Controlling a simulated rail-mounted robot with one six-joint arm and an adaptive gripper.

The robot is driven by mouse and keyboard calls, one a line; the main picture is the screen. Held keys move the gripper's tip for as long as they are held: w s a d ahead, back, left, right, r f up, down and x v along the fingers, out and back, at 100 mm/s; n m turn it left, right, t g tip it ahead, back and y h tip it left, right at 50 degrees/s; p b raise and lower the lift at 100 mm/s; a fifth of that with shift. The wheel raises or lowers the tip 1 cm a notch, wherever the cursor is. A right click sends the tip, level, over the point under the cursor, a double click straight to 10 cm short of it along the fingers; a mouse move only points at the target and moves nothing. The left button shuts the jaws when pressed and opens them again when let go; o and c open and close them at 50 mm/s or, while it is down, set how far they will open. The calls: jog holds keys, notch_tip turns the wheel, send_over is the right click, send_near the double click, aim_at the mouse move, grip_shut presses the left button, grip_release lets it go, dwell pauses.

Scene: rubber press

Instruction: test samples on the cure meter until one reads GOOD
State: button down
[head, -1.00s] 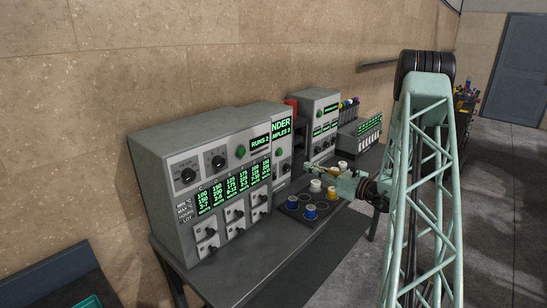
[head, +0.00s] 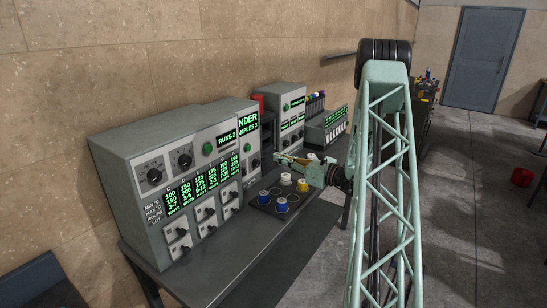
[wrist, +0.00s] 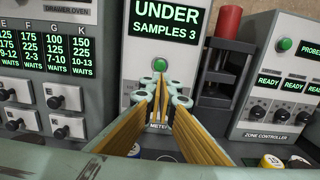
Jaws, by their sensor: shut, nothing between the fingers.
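The cure meter's display (wrist: 168,22) reads UNDER, SAMPLES 3 in the wrist view. A green button (wrist: 160,64) sits below it. My gripper (wrist: 161,84) is shut and empty. Its fingertips appear just below the button in the wrist view; I cannot tell whether they touch the meter. In the head view my gripper (head: 280,160) is in front of the meter (head: 240,112), whose screen is partly cut off.
The drawer oven (head: 130,150) with dials and several small drawers stands left of the meter. A red cylinder on a dark press (wrist: 229,22) stands right of it, then the zone controller (wrist: 285,70) showing READY. The bench front (head: 205,275) is clear.

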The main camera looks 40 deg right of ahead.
aim_at(249, 148)
jog(key=shift+w+a, duration=0.45)
jog(key=shift+w, duration=1.75)
jog(key=shift+w+a, duration=0.4)
jog(key=shift+w, duration=1.75)
jog(key=shift+w+a, duration=0.45)
jog(key=shift+w, duration=1.75)
jog(key=shift+w, duration=0.1)
jog(key=shift+w+a+b, duration=0.15)
jog(key=shift+w+b, duration=0.2)
jog(key=shift+w, duration=0.4)
jog(key=shift+s, duration=0.1)
jog(key=s+d, duration=0.2)
jog(key=s, duration=1.1)
jog(key=shift+s+d+b, duration=0.3)
jog(key=shift+b, duration=0.15)
jog(key=shift+d, duration=0.15)
